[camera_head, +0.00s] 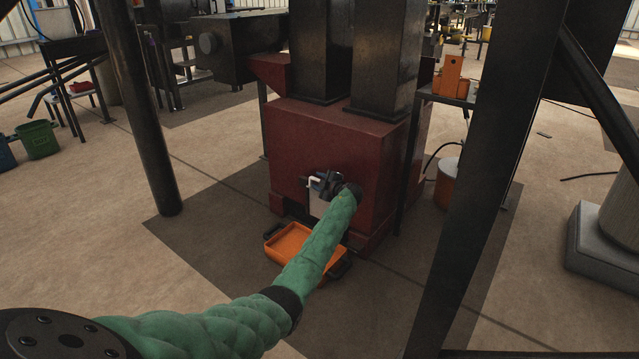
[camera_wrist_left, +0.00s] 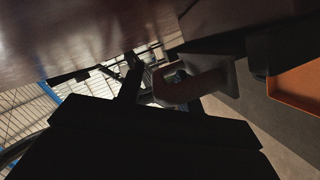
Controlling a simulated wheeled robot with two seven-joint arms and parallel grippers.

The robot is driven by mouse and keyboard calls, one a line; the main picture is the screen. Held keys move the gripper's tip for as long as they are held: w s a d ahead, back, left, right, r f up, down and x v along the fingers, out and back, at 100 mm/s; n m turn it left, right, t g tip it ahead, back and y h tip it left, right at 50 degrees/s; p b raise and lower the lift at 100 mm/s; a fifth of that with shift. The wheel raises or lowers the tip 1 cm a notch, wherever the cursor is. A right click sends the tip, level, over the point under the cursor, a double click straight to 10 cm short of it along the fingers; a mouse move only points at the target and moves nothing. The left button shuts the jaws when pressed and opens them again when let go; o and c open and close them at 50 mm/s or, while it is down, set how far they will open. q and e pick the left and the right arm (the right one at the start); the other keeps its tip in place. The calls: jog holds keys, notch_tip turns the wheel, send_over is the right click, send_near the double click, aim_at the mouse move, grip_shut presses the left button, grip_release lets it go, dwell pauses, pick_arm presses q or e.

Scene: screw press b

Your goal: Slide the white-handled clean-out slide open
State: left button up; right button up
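The clean-out slide is on the front of the dark red press base (camera_head: 300,140). Its pale handle (camera_head: 312,181) shows just left of my left gripper (camera_head: 328,184). A pale plate (camera_head: 317,206) shows below the handle, partly covered by my arm. My left gripper is dark and close against the press front at the handle. In the left wrist view a dim, bent handle (camera_wrist_left: 190,90) lies just past the dark gripper body. Deep shadow hides the fingertips, so I cannot tell whether they touch or close on the handle. My right gripper is out of view.
An orange tray (camera_head: 289,241) with dark handles lies on the floor below the slide. Dark posts stand left (camera_head: 140,110) and right (camera_head: 490,180). A grey block (camera_head: 592,245) sits at far right. Floor is clear left of the dark mat.

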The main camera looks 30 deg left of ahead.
pick_arm(q)
grip_shut()
notch_tip(320, 180, up, 8)
jog(key=shift+r, duration=0.6)
jog(key=shift+c, duration=0.3)
grip_release()
jog(key=shift+o, duration=0.3)
jog(key=shift+f, duration=0.1)
jog(key=shift+d, duration=0.1)
